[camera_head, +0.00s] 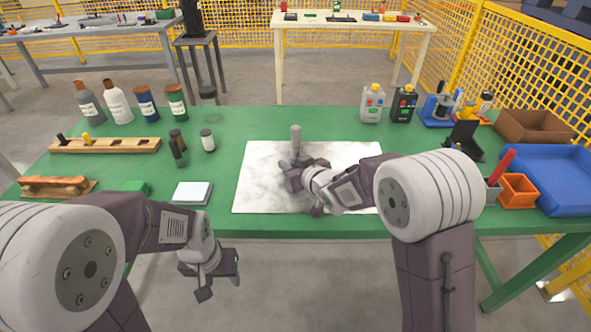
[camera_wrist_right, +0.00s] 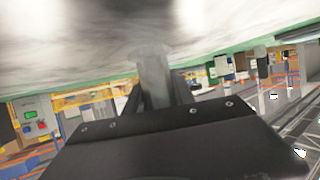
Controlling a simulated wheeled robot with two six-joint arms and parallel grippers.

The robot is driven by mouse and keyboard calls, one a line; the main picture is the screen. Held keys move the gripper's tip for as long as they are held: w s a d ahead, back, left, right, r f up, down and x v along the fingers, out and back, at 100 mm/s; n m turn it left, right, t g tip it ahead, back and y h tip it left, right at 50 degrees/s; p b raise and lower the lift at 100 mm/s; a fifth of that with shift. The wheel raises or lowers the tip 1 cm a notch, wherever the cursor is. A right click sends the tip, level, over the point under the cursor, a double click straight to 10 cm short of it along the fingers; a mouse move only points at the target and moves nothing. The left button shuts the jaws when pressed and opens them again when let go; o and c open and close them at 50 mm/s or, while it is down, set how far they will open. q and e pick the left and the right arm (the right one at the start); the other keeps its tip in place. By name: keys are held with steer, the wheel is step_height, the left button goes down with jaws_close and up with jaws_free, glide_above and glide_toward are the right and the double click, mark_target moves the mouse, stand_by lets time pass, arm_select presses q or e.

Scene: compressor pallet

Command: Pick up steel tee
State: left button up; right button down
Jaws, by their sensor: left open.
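The steel tee (camera_head: 296,140) is a pale grey upright cylinder over the white marbled mat (camera_head: 262,172) on the green table. Its lower part is hidden by my right gripper (camera_head: 297,172) in the head view. In the right wrist view, the steel tee (camera_wrist_right: 153,72) is between the dark fingers of my right gripper (camera_wrist_right: 155,95), which look closed against its sides. I cannot tell whether its base touches the mat. My left gripper (camera_head: 220,280) is open and empty, in front of the table's near edge.
A white pad (camera_head: 192,193) lies left of the mat. An orange bin (camera_head: 517,191) and blue tray (camera_head: 550,180) are at the right.

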stand_by(0.3)
steer(key=shift+r+p, duration=0.9)
steer(key=shift+r, duration=1.15)
steer(key=shift+s+d+r, duration=0.15)
steer(key=shift+r, duration=0.1)
steer(key=s+d+r+p, duration=0.4)
steer(key=s+d+r, duration=0.2)
steer(key=s+d, duration=0.1)
steer(key=shift+s+d+r, duration=0.2)
steer(key=shift+s+d, duration=0.15)
steer(key=shift+s, duration=0.25)
